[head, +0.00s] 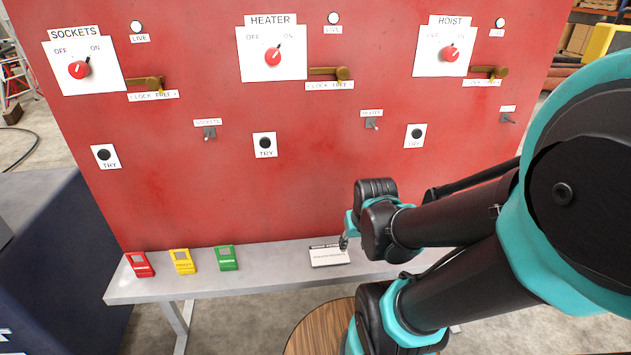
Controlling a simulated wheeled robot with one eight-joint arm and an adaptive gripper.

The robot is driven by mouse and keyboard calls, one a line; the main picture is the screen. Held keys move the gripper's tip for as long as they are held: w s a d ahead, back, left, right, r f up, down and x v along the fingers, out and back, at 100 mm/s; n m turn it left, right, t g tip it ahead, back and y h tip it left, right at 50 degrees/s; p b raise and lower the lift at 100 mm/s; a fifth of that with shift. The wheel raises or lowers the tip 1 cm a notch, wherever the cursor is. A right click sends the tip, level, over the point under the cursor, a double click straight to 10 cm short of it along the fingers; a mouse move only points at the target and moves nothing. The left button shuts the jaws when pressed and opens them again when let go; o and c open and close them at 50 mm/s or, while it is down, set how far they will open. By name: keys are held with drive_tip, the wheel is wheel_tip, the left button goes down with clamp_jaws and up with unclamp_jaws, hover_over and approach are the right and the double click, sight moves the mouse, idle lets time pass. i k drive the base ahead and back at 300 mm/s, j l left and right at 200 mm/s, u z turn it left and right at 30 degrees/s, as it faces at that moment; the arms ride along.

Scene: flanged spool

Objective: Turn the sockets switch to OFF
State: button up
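The sockets switch (79,69) is a round red knob on a white plate at the upper left of the red panel. Its plate (110,78) reads SOCKETS, with OFF at the left and ON at the right. The knob's dark pointer tilts up and right, toward ON. My gripper (344,242) is low at the centre right, near a small white sign on the shelf, well below and to the right of the switch. It is small and partly hidden by my arm, so I cannot tell whether its fingers are open.
The heater knob (273,56) and hoist knob (450,54) share the red panel (330,190). Brass lock levers (146,83) and small toggles (209,133) stick out. Red (139,264), yellow (182,261) and green (225,258) tags lie on the grey shelf (270,276). A round wooden top (318,330) stands in front.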

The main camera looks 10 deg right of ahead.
sight(79, 70)
drive_tip(key=u, duration=1.4)
